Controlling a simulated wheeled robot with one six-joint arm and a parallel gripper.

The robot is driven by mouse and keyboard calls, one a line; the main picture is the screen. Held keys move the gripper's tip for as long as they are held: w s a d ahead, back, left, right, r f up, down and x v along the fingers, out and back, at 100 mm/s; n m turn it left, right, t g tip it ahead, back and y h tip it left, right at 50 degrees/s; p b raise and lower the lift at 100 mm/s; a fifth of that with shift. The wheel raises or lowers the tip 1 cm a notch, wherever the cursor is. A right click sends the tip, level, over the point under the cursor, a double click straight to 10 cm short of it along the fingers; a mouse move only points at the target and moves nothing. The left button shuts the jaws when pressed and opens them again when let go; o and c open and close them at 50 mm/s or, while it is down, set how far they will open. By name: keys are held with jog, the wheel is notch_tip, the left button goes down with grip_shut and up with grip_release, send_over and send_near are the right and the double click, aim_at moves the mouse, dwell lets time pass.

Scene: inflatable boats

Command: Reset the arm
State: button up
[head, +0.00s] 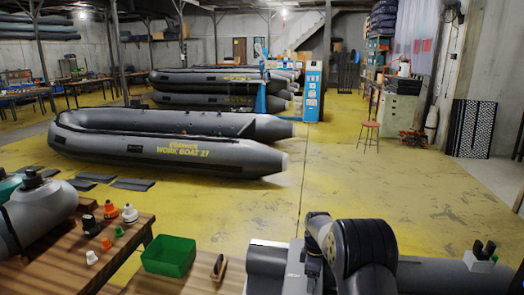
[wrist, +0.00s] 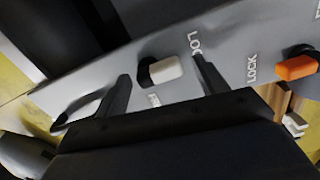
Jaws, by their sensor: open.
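My gripper (wrist: 161,70) shows in the wrist view, with its two black fingers apart. A white knob (wrist: 166,71) on a grey panel (wrist: 225,50) appears between the fingertips. I cannot tell whether the fingers touch it. An orange knob (wrist: 296,67) sits farther right on the panel, near the word LOCK. In the head view my arm (head: 365,250) lies across the bottom right, with a thick black joint and grey links. I cannot clearly make out the gripper there.
A wooden table (head: 45,277) at bottom left holds several small caps, a green bin (head: 168,257) and a dark-tipped tool (head: 218,266). A grey inflatable boat (head: 165,148) lies beyond on the yellow floor (head: 400,205). A stool (head: 368,132) stands right. Floor between is mostly clear.

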jog(key=m, duration=0.2)
jog(key=m+p, duration=0.1)
jog(key=m, duration=0.1)
jog(key=shift+w+a, duration=0.1)
jog(key=shift+a, duration=0.1)
jog(key=m, duration=0.1)
jog(key=m+p, duration=0.1)
jog(key=m, duration=0.2)
jog(key=shift+w+a+r+m+p, duration=0.1)
jog(key=shift+w+a+m+p, duration=0.1)
jog(key=shift+w+m+p, duration=0.15)
jog(key=m+p, duration=0.1)
jog(key=m, duration=0.1)
jog(key=m+p, duration=0.2)
jog(key=shift+w+a+r+m, duration=0.1)
jog(key=shift+w+m, duration=0.05)
jog(key=shift+m, duration=0.1)
jog(key=m+p, duration=0.1)
jog(key=p, duration=0.1)
jog(key=m+p, duration=0.2)
jog(key=shift+w+m, duration=0.2)
jog(key=shift+m, duration=0.1)
jog(key=shift+w+b, duration=0.1)
jog(key=shift+b, duration=0.2)
jog(key=shift+r, duration=0.6)
jog(key=shift+r, duration=0.1)
